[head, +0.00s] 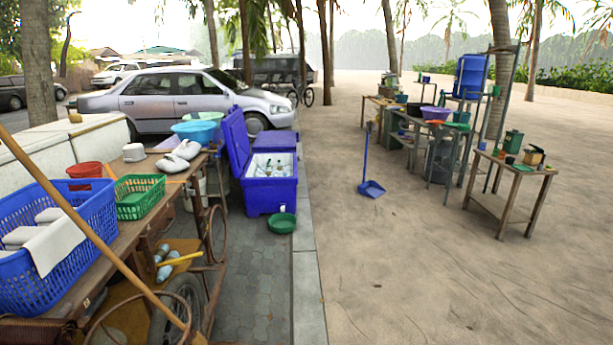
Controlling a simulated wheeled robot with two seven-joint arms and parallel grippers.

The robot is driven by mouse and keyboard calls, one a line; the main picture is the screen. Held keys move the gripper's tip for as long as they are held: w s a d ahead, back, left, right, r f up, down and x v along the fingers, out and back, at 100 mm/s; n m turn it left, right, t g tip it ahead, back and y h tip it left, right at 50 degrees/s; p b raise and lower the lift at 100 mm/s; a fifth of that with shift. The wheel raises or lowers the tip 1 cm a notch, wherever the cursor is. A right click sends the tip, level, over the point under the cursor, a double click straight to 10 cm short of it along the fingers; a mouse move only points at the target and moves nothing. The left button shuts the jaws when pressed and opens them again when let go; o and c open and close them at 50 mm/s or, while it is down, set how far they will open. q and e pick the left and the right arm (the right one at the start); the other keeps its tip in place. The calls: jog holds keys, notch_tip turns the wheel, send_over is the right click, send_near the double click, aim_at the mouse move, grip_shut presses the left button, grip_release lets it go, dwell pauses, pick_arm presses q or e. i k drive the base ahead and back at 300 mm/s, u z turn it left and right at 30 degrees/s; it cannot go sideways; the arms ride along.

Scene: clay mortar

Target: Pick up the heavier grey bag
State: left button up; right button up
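Two small pale grey-white lumpy shapes, possibly bags, lie side by side on the wooden cart top at left: a nearer pale lump (172,163) and a farther pale lump (187,149). They are small in the picture, and I cannot tell which is heavier. Other pale folded items (50,240) lie in the blue basket (85,265) in the left foreground; their material is unclear. Neither of my grippers is in view.
A wooden pole (85,225) slants across the cart (130,232). A green basket (140,197) and red bowl (85,170) share its top. A blue cooler (270,190) stands beyond. Sandy ground (400,260) is open at right, before a small wooden table (512,172).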

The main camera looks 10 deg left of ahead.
aim_at(186, 151)
jog(key=u, duration=0.15)
jog(key=i, duration=2.25)
jog(key=u, duration=0.6)
jog(key=i, duration=2.3)
jog(key=u, duration=0.15)
